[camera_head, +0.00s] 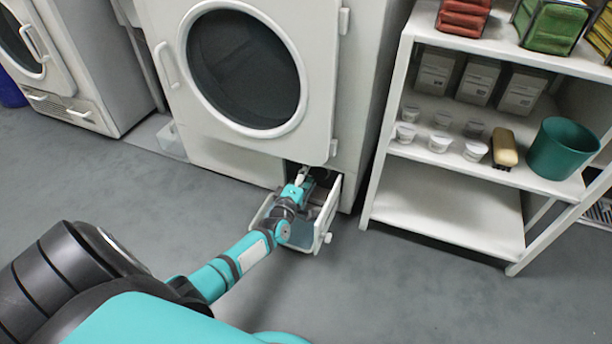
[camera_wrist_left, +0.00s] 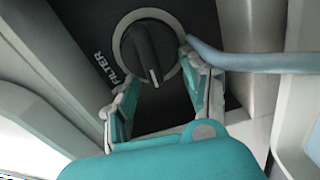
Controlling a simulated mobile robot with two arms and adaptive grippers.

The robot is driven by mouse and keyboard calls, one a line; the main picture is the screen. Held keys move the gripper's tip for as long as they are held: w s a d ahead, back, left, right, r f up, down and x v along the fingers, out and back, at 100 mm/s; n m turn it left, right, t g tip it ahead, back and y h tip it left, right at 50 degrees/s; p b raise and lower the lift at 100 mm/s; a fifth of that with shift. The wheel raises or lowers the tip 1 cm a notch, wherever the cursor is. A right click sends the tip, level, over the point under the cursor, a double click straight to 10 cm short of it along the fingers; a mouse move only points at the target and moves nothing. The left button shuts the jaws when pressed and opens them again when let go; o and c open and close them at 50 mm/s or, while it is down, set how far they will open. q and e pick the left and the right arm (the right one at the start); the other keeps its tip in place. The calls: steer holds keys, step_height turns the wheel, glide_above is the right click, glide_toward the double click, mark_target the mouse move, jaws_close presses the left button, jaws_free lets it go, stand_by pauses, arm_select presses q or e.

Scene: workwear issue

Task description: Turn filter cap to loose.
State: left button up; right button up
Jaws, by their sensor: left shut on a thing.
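The filter cap (camera_wrist_left: 150,52) is a dark round knob with a raised grip bar, inside a pale ring on a dark panel marked FILTER. A light line on the bar's end points down in the left wrist view. My left gripper (camera_head: 304,177) reaches into the open compartment at the foot of the white machine. In the left wrist view its teal and grey fingers (camera_wrist_left: 162,82) are on either side of the cap's grip bar, shut on it. In the head view my arm and the compartment hide the cap. My right gripper is not in view.
The open white flap (camera_head: 322,225) surrounds my left gripper closely. The white machine (camera_head: 305,100) stands above. A grey-blue bar (camera_wrist_left: 260,62) runs beside the cap. A white shelf rack (camera_head: 440,205) stands right; the grey floor in front is clear.

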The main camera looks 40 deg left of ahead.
arm_select(q)
steer(key=shift+w+d+r+n, duration=0.15)
steer(key=shift+d+n, duration=0.1)
steer(key=shift+n, duration=0.35)
steer(key=o, duration=1.3)
steer(key=shift+a+b, duration=0.15)
steer(key=shift+b, duration=0.15)
steer(key=shift+s+f, duration=0.2)
steer(key=shift+s, duration=0.25)
steer(key=shift+v, duration=3.35)
steer(key=shift+r, duration=0.15)
